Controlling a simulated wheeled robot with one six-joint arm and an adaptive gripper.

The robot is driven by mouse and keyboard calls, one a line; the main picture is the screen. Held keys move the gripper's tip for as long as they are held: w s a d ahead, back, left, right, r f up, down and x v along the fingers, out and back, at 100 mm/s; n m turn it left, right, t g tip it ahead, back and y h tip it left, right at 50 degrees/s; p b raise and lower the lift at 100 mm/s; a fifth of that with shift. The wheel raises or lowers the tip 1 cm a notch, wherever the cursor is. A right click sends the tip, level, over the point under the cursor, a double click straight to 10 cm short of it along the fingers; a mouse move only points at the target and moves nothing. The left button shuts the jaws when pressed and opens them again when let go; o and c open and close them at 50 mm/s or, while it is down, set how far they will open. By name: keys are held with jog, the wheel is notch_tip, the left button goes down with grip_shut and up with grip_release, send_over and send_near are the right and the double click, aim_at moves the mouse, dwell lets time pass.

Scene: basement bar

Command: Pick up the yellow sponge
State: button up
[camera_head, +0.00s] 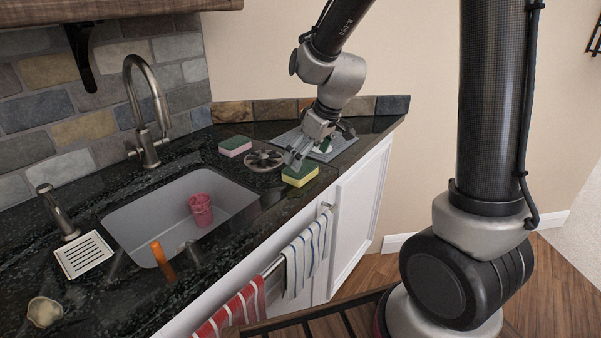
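The yellow sponge (300,175) has a green layer and lies on the dark counter near its front edge, right of the sink. My gripper (293,163) reaches down from the upper right, with its fingertips at the sponge's upper left side. The fingers look close to the sponge, but I cannot tell whether they touch it or how far apart they are.
The sink (150,212) holds a pink cup (201,210). A faucet (146,110) stands behind it. Striped towels (308,252) hang below the counter.

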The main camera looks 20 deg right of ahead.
aim_at(302, 168)
jog(key=x, duration=0.4)
jog(key=shift+w+f, duration=0.1)
jog(key=shift+f, duration=0.3)
jog(key=shift+c, duration=0.2)
jog(key=c, duration=0.5)
